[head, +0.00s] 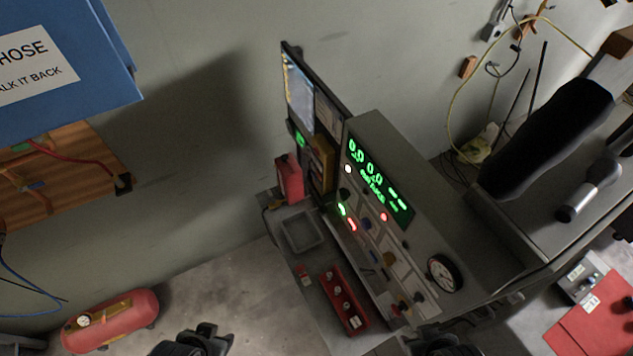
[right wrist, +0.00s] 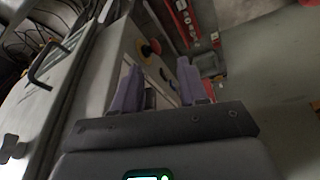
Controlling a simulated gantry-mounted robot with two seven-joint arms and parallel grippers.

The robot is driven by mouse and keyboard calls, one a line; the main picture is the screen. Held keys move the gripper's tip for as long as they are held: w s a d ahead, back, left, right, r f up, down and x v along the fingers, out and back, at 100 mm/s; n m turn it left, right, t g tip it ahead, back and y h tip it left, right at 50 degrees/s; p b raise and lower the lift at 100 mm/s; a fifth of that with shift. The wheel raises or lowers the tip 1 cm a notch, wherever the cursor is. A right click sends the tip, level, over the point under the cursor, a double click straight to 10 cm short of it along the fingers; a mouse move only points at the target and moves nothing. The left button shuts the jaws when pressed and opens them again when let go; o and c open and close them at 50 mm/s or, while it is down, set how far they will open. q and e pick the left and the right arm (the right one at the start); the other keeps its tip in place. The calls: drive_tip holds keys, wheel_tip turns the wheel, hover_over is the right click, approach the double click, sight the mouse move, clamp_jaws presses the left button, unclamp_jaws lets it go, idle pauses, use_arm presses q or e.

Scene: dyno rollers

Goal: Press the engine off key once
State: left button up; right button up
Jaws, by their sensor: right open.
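The grey control console (head: 420,240) stands in the middle of the head view, with a green-lit display (head: 375,180). Below the display are a green-lit key (head: 341,209), a red-lit key (head: 351,224) and a round red button (head: 383,217). Labels are too small to read, so I cannot tell which is the engine off key. My right gripper (right wrist: 160,82) is open and empty, its two fingers pointing at the panel's side; in the head view it is mostly cut off at the bottom, near the console's front. My left gripper (head: 205,335) is at the bottom edge, away from the console; its jaw gap is unclear.
A round gauge (head: 444,273) is on the console's right part. A red box with dials (head: 345,300) and a grey tray (head: 301,231) lie on the shelf before it. A monitor (head: 299,90) stands behind. A red tank (head: 110,318) is on the floor, left.

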drive_tip(key=shift+s+d, duration=0.1)
drive_tip(key=shift+s, duration=0.05)
